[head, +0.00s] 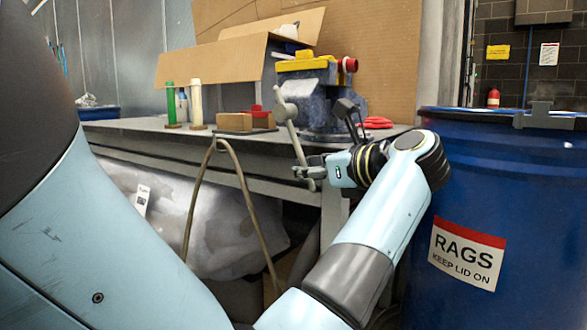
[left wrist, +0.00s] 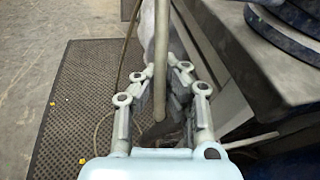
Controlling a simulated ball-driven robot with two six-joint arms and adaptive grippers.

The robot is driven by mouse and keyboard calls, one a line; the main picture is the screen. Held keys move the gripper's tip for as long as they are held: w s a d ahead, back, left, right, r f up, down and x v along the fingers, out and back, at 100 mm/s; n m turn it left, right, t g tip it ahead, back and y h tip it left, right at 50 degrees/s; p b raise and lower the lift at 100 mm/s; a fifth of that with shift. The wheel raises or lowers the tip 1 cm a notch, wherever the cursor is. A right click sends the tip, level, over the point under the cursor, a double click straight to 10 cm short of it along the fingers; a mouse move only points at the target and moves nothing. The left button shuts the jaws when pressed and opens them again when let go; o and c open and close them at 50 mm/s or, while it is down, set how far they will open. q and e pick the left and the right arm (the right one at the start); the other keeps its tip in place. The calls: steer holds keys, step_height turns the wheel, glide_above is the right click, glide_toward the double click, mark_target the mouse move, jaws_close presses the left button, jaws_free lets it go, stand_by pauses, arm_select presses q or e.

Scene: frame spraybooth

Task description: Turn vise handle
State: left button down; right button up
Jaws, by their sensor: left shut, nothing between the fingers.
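The blue vise (head: 312,95) sits on the bench's front right corner. Its grey handle (head: 291,125) is a long bar with rounded ends, tilted, hanging down past the bench edge. My left gripper (head: 308,171) is at the handle's lower end, reaching in from the right. In the left wrist view the handle (left wrist: 161,50) runs down the middle, between the two fingers of my left gripper (left wrist: 163,82). The fingers are shut without a grip on the bar; I cannot tell whether they touch it. My right gripper is not in view.
The grey workbench (head: 170,137) holds a cardboard sheet, green and white tubes and small boxes. A blue rag drum (head: 470,180) stands close right of my left arm. A hose (head: 240,165) hangs in front of the bench. A dark mat (left wrist: 85,80) lies on the floor.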

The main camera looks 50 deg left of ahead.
arm_select(q)
steer(key=shift+d+r+h, duration=0.3)
steer(key=shift+d+h, duration=0.4)
steer(key=shift+h, duration=0.1)
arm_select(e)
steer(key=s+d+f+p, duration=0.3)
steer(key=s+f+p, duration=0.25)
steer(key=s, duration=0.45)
arm_select(q)
steer(key=shift+w+d+r+n+h+p, duration=0.25)
steer(key=shift+d+r+h+p, duration=0.55)
steer(key=shift+h+p, duration=0.4)
steer(key=shift+w+d+r+n+h+p, duration=0.1)
steer(key=shift+d+r+n+h+p, duration=0.15)
steer(key=shift+d+r+h+p, duration=0.75)
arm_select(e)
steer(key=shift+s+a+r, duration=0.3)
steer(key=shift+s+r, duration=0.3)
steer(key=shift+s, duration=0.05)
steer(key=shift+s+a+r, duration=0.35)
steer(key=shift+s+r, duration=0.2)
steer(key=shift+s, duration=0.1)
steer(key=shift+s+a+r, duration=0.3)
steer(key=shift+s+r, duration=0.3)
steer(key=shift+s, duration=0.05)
arm_select(q)
steer(key=shift+a+f, duration=0.2)
steer(key=shift+f, duration=0.15)
